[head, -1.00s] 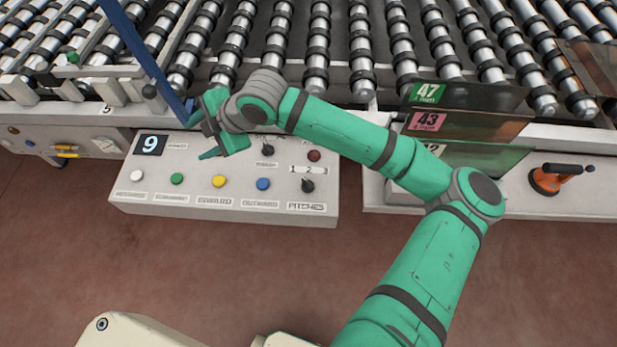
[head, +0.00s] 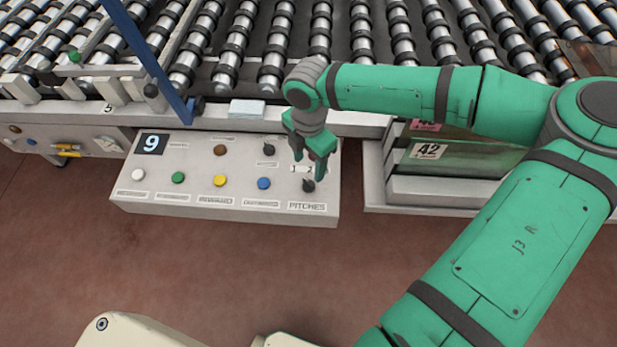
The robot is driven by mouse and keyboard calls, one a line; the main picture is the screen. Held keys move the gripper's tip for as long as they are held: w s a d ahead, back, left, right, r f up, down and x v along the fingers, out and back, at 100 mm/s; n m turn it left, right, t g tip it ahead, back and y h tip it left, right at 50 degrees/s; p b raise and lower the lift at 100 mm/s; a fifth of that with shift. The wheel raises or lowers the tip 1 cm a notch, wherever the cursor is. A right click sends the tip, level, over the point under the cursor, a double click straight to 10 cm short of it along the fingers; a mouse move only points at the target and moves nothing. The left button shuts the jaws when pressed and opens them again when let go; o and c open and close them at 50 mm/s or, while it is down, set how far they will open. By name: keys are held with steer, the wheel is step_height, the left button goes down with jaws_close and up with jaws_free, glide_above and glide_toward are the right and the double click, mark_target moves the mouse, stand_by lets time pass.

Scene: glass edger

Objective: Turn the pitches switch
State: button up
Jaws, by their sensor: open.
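The pitches switch (head: 308,186) is a small black knob at the right end of the pale control panel (head: 230,215). Its label PITCHES (head: 307,206) shows just below it. The numbers above it are partly hidden by my gripper. My gripper (head: 311,177) is green and points down over the right end of the panel. It is open, with its fingertips close to the knob, one of them at its right side. I cannot tell whether they touch the knob.
White, green, yellow and blue buttons (head: 264,183) line the panel to the left. A brown button (head: 220,150) and another black knob (head: 268,149) sit behind them. A display (head: 151,144) reads 9. Glass sheets with tags (head: 428,151) stand to the right. Rollers (head: 230,50) lie behind.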

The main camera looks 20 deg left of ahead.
mark_target(309, 182)
step_height(309, 182, down, 8)
steer(key=shift+f, duration=0.15)
steer(key=shift+c, duration=0.3)
steer(key=c, duration=1)
